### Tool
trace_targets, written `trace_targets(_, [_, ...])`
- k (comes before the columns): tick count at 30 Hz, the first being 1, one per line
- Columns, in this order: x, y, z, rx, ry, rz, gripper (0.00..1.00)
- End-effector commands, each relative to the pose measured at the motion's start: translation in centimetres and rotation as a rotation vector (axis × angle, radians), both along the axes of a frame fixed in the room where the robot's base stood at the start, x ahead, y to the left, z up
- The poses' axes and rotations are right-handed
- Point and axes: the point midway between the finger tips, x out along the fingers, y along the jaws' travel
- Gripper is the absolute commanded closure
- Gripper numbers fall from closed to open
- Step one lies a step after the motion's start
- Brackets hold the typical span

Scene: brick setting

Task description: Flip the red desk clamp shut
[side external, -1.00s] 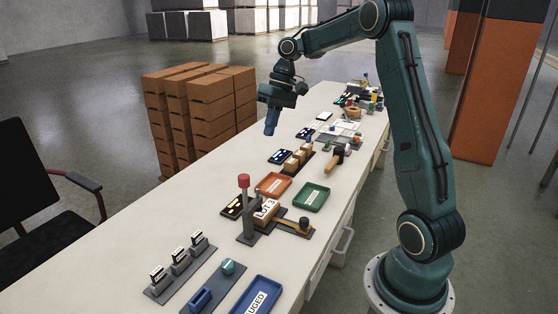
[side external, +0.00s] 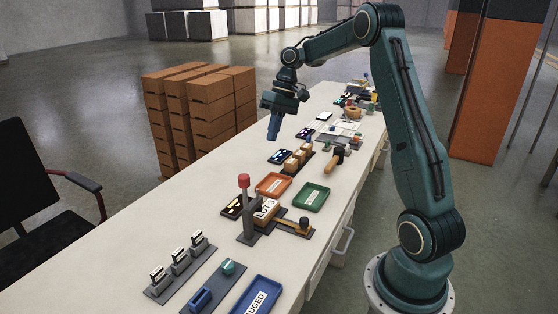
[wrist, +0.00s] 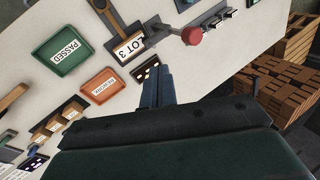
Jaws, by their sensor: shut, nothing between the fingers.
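The desk clamp has a red knob (side external: 243,181) on top of a grey upright handle, standing up from a dark base on the bench. A brick with a white label (side external: 265,209) sits at the clamp. In the wrist view the red knob (wrist: 191,35) is upper right, and the label (wrist: 130,48) reads LOT 3. My gripper (side external: 272,138) hangs over the far left edge of the bench, behind and above the clamp, apart from it. Its blue fingers (wrist: 153,75) are together and empty in the wrist view, pointing toward the clamp's side of the bench.
An orange tray (side external: 273,185) and a green tray (side external: 311,197) lie behind the clamp. A row of small bricks (side external: 298,158) stands farther back. A blue tray (side external: 262,297) and small fixtures (side external: 180,262) are in front. Stacked bricks (side external: 200,115) stand on the floor beyond the bench.

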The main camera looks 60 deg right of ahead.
Motion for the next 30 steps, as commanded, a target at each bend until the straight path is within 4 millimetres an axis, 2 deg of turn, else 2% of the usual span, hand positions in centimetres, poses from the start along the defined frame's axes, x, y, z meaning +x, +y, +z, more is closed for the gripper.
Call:
trace_targets(8, [0.2,1.0,-2.5,0.002,0.004,0.002,1.0])
trace_targets(21, [0.8,3.4,-8.7,0.001,0.004,0.002,1.0])
trace_targets(30, [1.7,6.5,-8.6,-0.002,0.002,0.003,1.0])
